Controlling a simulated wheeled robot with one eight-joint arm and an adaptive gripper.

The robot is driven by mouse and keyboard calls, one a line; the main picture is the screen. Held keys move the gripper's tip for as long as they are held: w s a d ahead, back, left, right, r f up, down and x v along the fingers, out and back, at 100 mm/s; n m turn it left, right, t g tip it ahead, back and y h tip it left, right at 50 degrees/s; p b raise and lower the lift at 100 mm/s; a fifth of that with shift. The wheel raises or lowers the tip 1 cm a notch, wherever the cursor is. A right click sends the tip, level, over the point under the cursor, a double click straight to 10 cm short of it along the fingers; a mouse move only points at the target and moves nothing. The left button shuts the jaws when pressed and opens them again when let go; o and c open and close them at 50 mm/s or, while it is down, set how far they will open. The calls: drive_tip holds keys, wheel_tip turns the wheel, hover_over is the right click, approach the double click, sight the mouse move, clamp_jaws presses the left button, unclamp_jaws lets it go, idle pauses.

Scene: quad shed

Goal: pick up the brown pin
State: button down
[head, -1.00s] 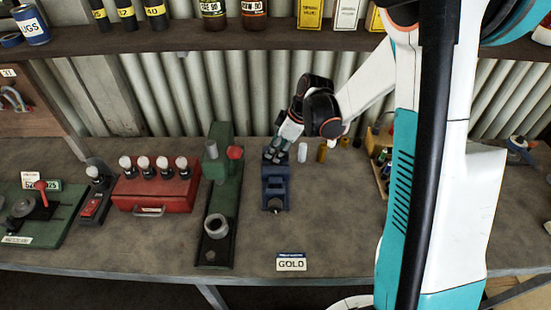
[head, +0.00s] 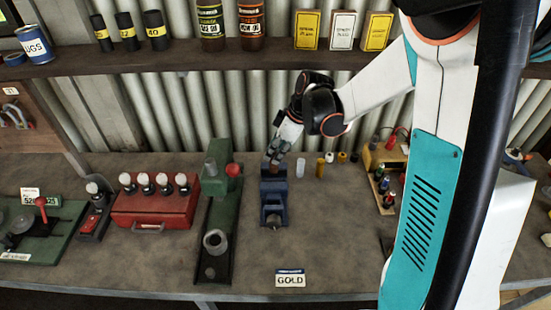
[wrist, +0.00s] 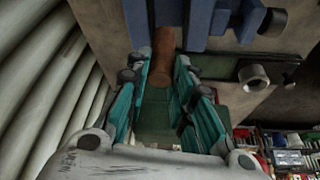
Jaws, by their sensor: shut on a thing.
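The brown pin (wrist: 163,58) is between the teal fingers of my gripper (wrist: 167,62) in the wrist view, and the fingers are shut on it. In the head view my gripper (head: 277,154) points down over the back end of the blue vise (head: 273,205), and a small brown part of the pin (head: 275,164) shows under the fingertips. The blue vise also shows at the top of the wrist view (wrist: 205,22), close beside the pin. I cannot tell whether the pin's lower end is clear of the vise.
A white pin (head: 300,168) and a yellow-brown pin (head: 320,168) stand just right of the vise. A green press (head: 216,215) and a red box (head: 150,212) are to its left. A GOLD card (head: 290,278) lies in front. The bench between vise and card is clear.

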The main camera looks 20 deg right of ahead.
drive_tip(key=s+a, duration=0.3)
drive_tip(key=s, duration=0.6)
drive_tip(key=s+a+p, duration=0.1)
drive_tip(key=s+a, duration=0.2)
drive_tip(key=s, duration=0.7)
drive_tip(key=shift+r, duration=0.45)
